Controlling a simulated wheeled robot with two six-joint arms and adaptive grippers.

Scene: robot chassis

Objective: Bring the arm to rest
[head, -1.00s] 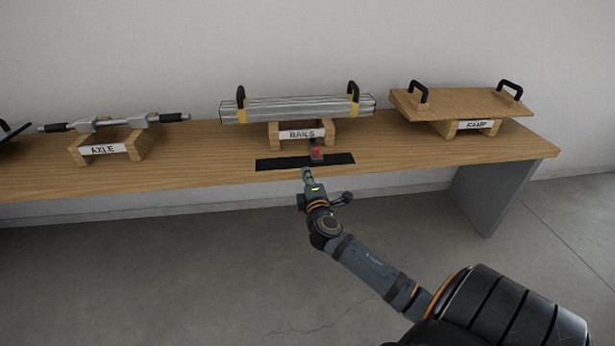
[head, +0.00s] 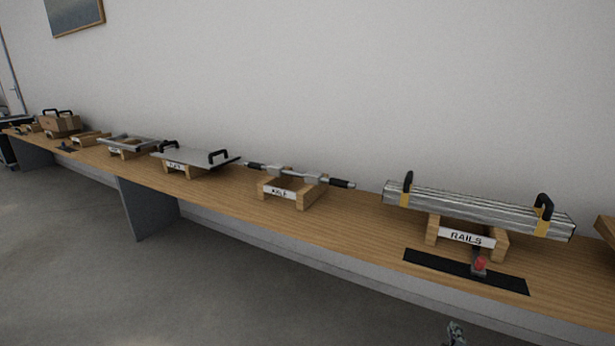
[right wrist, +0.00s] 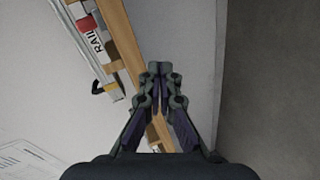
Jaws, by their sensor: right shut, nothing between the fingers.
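My right gripper (head: 456,333) shows only as a small tip at the bottom edge of the head view, below the front edge of the bench. In the right wrist view the right gripper (right wrist: 160,70) is shut, its fingertips together with nothing between them. It is apart from the bench and the things on it. My left gripper is in neither view.
A long wooden bench (head: 225,195) runs along the wall. It bears metal rails (head: 475,208) on a stand labelled RAILS (head: 466,238), an axle (head: 300,177), a plate (head: 195,160) and a frame (head: 130,145). A red-topped item (head: 480,264) stands on a black strip (head: 430,260). Floor in front is clear.

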